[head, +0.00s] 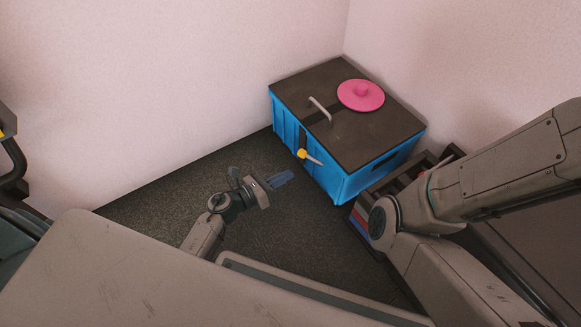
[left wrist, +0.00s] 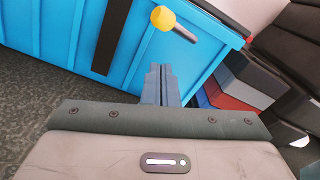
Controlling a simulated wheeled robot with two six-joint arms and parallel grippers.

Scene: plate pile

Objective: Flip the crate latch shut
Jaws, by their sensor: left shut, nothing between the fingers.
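A blue crate (head: 288,133) with a dark lid (head: 373,130) stands against the wall corner, the lid lying flat on it. On its front side is the latch (head: 312,158), a short grey lever with a yellow knob at its left end; it tilts down to the right. The latch (left wrist: 176,27) also shows at the top of the left wrist view. My left gripper (head: 281,179) is shut and empty, in front of the crate, below and left of the latch and apart from it. In the left wrist view its fingers (left wrist: 161,84) point toward the crate. My right gripper is out of view.
A dark rack with coloured items (head: 361,218) stands right of the crate, near my right arm. Floor left of the crate is clear.

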